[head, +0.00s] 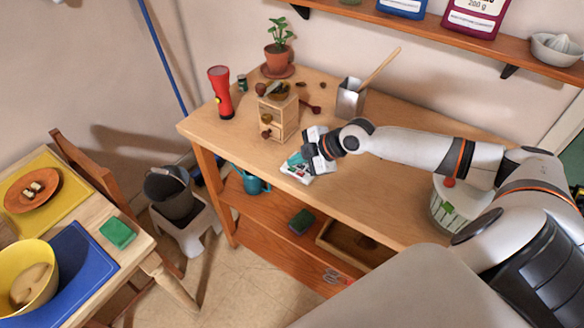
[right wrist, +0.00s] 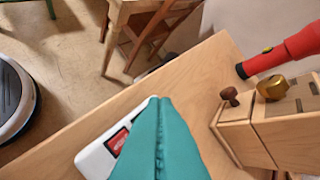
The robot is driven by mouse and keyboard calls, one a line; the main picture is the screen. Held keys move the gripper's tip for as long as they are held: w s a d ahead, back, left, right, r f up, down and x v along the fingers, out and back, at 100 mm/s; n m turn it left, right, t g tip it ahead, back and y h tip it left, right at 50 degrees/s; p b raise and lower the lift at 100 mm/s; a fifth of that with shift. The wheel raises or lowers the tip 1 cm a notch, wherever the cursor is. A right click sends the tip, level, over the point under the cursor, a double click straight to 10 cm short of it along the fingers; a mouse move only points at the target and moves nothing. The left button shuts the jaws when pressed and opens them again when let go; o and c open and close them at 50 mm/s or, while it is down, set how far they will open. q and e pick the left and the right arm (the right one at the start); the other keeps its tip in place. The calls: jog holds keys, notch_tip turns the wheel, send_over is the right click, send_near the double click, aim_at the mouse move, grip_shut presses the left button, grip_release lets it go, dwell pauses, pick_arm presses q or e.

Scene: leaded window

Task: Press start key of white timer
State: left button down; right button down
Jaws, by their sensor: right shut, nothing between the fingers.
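The white timer (head: 297,175) lies on the wooden workbench near its front edge, partly hidden under my right gripper. In the right wrist view the timer (right wrist: 95,160) shows a white case and a red-and-dark patch; the rest is behind the fingers. My right gripper (head: 294,159) is shut and empty, its teal fingers over the timer. In the right wrist view the shut fingers (right wrist: 160,105) cover much of the timer. I cannot tell whether the fingertips touch it or where the start key is. My left gripper is not in view.
A wooden grinder (head: 284,118) stands close behind the timer, with a red flashlight (head: 220,95) to its left. A metal container (head: 351,98) and a potted plant (head: 279,50) are farther back. A white-green round container (head: 456,205) stands near my right forearm.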

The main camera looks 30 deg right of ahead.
dwell(0.8)
jog(key=shift+f, duration=0.4)
jog(key=shift+f+b, duration=0.35)
jog(key=shift+b, duration=0.15)
dwell(0.5)
jog(key=shift+r+p, duration=0.65)
jog(key=shift+r, duration=0.15)
notch_tip(320, 180, up, 5)
jog(key=p, duration=0.4)
dwell(0.7)
